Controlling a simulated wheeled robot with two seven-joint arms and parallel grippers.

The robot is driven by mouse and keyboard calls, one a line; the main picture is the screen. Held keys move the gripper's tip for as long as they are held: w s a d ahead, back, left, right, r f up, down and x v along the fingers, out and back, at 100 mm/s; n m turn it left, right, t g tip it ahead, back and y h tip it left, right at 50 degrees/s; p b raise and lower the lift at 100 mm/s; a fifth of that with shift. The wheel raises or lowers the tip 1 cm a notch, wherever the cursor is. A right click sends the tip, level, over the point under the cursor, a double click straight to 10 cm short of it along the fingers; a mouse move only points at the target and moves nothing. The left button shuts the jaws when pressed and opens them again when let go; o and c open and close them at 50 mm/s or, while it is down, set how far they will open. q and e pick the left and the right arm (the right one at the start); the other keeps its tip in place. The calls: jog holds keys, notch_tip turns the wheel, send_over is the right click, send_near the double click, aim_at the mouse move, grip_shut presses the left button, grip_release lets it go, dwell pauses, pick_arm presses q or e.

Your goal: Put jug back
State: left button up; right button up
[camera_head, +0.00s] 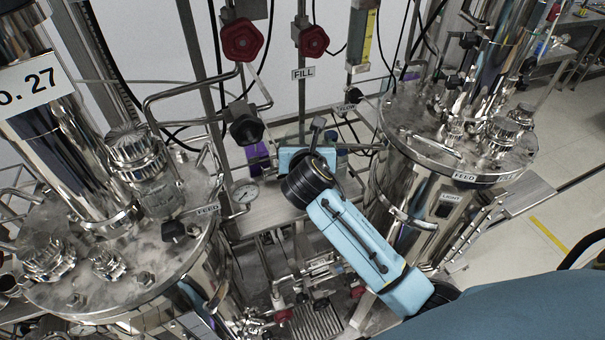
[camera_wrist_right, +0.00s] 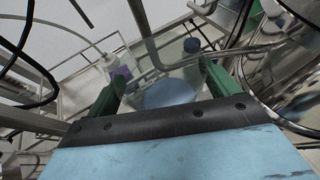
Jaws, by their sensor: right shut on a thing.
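The jug (camera_wrist_right: 170,93) shows in the right wrist view as a clear, rounded vessel with a pale blue round area, seen from above. It sits between the two green fingers of my right gripper (camera_wrist_right: 162,82), which is shut on it. In the head view my right gripper (camera_head: 292,158) is over the metal shelf between the two steel vessels. Its own wrist and body hide its fingers and most of the jug there. I cannot tell whether the jug touches the shelf. My left gripper is not in view.
A blue-capped bottle (camera_wrist_right: 192,46) stands just beyond the jug. A purple-labelled bottle (camera_wrist_right: 118,70) stands to its left. The metal shelf (camera_head: 262,217) has a bare front part. Steel vessels (camera_head: 120,262) (camera_head: 415,180), pipes and red valve knobs (camera_head: 241,40) crowd both sides.

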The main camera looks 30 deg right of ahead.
jog(key=shift+f+b, duration=0.35)
jog(key=shift+f, duration=3.05)
jog(key=o, duration=1.8)
jog(key=shift+f, duration=0.1)
jog(key=shift+c, duration=0.2)
jog(key=shift+s+a+r, duration=0.1)
jog(key=shift+s+r, duration=0.1)
jog(key=v, duration=1.1)
jog(key=shift+s, duration=0.3)
